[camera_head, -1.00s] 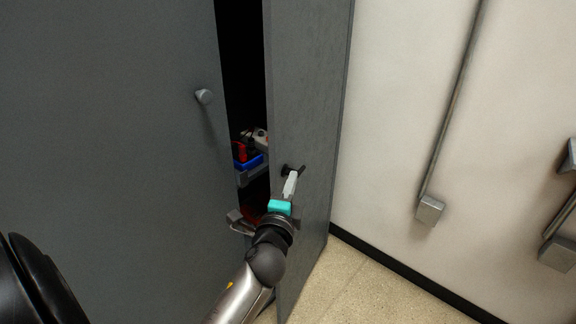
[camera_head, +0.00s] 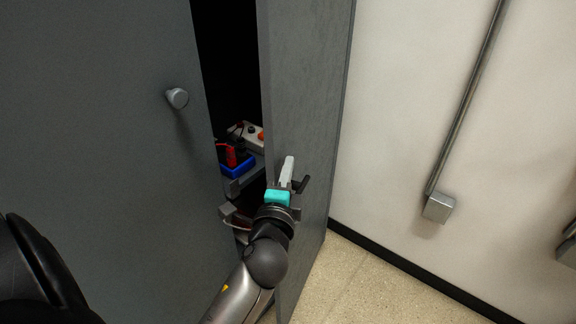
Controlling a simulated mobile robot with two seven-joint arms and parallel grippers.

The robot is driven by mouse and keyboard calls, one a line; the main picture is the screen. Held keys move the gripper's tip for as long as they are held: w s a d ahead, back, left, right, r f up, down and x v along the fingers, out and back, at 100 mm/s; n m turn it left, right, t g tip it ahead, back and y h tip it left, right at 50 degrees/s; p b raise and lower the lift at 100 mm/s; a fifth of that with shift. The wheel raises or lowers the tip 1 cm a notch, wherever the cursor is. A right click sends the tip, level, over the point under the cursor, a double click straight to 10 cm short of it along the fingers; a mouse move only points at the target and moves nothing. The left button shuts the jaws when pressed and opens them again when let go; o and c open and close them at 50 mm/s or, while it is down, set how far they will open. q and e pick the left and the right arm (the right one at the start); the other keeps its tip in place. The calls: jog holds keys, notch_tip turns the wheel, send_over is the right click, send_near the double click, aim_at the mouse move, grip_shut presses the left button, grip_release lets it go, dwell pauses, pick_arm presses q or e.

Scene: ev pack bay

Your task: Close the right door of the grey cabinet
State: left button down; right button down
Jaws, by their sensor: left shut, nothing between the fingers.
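The grey cabinet's right door (camera_head: 305,90) stands partly open in the head view, with a dark gap between it and the left door (camera_head: 110,130). The left door has a round knob (camera_head: 178,98) and looks closed. My left gripper (camera_head: 287,168) is shut and empty, in front of the right door's face. It is beside the door's dark handle (camera_head: 302,185) and partly hides it. I cannot tell whether the fingers touch the door. My right gripper is not in view.
Inside the gap, a shelf (camera_head: 243,180) carries a blue bin (camera_head: 239,167) with red items and a pale box (camera_head: 252,138). A white wall with a metal conduit (camera_head: 465,100) and box (camera_head: 439,208) is at the right. Speckled floor (camera_head: 365,285) is clear below.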

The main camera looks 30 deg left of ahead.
pick_arm(q)
jog(key=s+a+p, duration=0.1)
jog(key=a+p, duration=0.1)
jog(key=a, duration=0.9)
jog(key=shift+s, duration=0.25)
jog(key=shift+d+p, duration=0.15)
jog(key=shift+p, duration=0.2)
